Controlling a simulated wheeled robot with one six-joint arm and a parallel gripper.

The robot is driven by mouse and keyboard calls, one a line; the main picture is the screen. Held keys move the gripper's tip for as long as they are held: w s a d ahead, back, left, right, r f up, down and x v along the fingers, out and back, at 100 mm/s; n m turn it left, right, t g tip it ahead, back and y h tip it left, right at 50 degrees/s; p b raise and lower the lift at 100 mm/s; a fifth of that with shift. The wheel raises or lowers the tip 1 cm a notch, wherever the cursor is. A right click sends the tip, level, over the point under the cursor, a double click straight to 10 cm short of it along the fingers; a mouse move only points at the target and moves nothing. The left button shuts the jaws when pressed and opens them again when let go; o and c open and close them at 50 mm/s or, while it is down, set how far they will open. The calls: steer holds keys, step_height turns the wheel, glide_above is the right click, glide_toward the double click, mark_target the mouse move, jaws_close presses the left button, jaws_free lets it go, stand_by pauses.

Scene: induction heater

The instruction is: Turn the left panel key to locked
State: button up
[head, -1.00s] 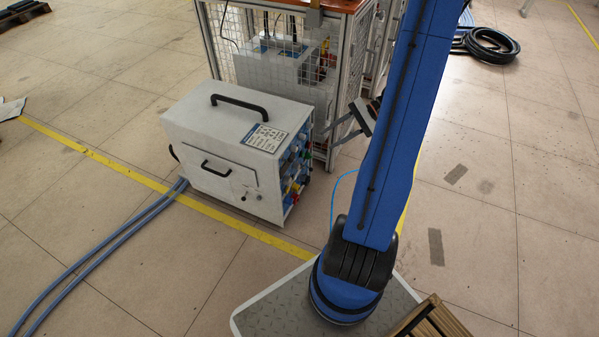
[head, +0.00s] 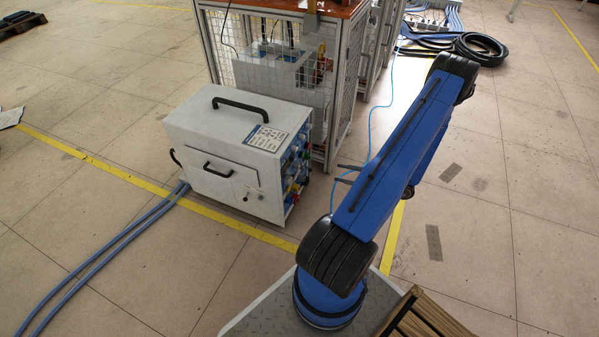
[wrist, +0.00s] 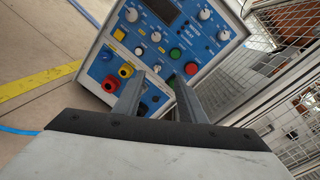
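The white heater box (head: 235,140) stands on the floor left of my arm, its blue control panel (head: 297,160) facing right. In the wrist view the panel (wrist: 150,52) shows tilted, with white knobs, a green button (wrist: 175,54), a red button (wrist: 191,68) and small round switches near its middle (wrist: 157,50). I cannot tell which of these is the left panel key, or its setting. My gripper (wrist: 158,78) is open and empty, its two fingers apart and pointing at the lower panel. In the head view its fingertips (head: 346,174) show right of the box, apart from it.
A mesh-walled frame (head: 335,80) stands behind the box and close to the panel's right in the wrist view (wrist: 285,30). Blue-grey hoses (head: 110,250) run left from the box. A thin blue cable (head: 372,130) crosses the floor. Black hose coils (head: 470,45) lie farther back.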

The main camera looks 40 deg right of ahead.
step_height(320, 180, down, 4)
steer(key=s+r+m+t+h, duration=0.1)
steer(key=m, duration=0.1)
glide_toward(304, 168)
steer(key=shift+h, duration=0.4)
steer(key=x, duration=0.8)
steer(key=shift+w+a, duration=0.1)
steer(key=shift+w, duration=0.1)
jaws_close()
